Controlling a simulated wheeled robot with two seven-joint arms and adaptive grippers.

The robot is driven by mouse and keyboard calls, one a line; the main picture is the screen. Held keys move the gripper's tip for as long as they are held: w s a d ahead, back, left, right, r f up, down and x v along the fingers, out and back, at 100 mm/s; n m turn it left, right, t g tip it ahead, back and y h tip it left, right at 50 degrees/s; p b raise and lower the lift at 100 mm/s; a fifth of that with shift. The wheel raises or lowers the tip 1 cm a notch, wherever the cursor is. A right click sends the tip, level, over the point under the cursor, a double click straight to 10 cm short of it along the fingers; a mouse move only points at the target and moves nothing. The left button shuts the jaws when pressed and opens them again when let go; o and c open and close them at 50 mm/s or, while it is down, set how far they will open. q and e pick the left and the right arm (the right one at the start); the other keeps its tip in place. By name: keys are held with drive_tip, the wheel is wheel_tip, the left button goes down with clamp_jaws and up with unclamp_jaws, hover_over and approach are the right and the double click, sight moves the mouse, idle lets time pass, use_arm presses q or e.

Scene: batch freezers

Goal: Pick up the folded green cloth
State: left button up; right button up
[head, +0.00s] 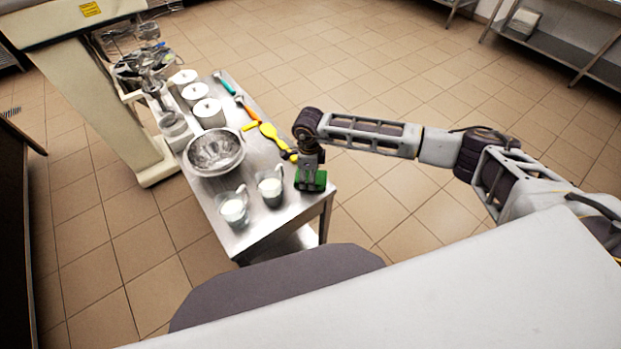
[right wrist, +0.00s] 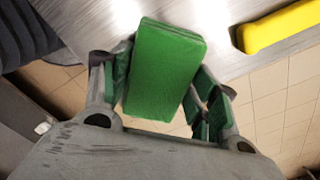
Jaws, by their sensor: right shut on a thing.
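The folded green cloth (head: 311,181) is at the near right corner of the steel table (head: 262,216) in the head view. In the right wrist view the green cloth (right wrist: 165,70) is a thick block between the two fingers. My right gripper (head: 309,177) points down and is shut on the cloth; it also shows in the right wrist view (right wrist: 160,95). I cannot tell whether the cloth touches the table or is slightly above it. My left gripper is not in view.
Two glass jugs of white liquid (head: 270,187) (head: 234,209) and a metal bowl (head: 214,152) stand left of the cloth. A yellow tool (head: 271,135) lies behind it. White lidded pots (head: 208,112) stand further back. Open tiled floor lies to the right.

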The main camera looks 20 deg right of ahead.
drive_tip(key=shift+r, duration=0.1)
drive_tip(key=shift+c, duration=0.4)
wheel_tip(320, 180, up, 9)
drive_tip(key=shift+f+b, duration=0.2)
drive_tip(key=shift+b, duration=0.45)
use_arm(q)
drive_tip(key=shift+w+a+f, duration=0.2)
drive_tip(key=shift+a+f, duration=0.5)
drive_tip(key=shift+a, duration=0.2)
use_arm(e)
drive_tip(key=shift+r, duration=0.6)
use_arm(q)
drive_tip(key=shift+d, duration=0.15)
